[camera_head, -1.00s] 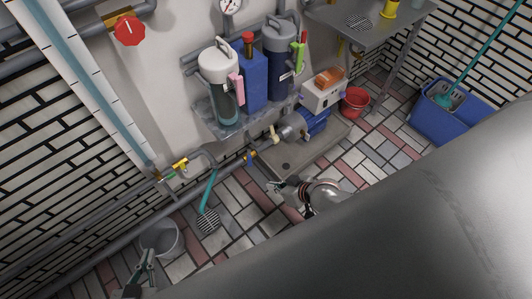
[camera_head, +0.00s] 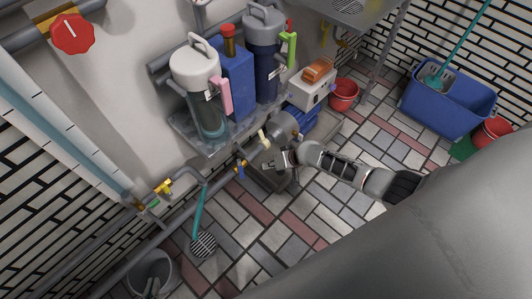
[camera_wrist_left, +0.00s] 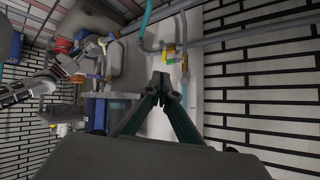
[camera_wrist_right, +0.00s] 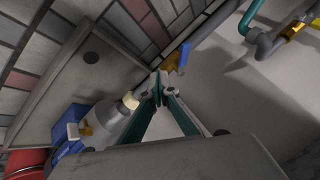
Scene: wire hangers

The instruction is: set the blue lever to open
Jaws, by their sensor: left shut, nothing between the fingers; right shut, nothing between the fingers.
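The blue lever (camera_head: 240,170) sits on a small brass valve in the pipe low along the wall, left of the pump. In the head view it points down, at an angle to the pipe. The lever also shows in the right wrist view (camera_wrist_right: 185,54), just beyond my fingertips, with the brass valve body (camera_wrist_right: 171,64) beside it. My right gripper (camera_head: 270,162) is shut and empty, a little right of the lever; I see no contact. Its shut fingertips show in the right wrist view (camera_wrist_right: 158,90). My left gripper (camera_wrist_left: 172,92) is shut and empty, far from the lever.
Filter housings (camera_head: 200,85) stand on a shelf above. A grey bucket (camera_head: 150,268) stands at lower left.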

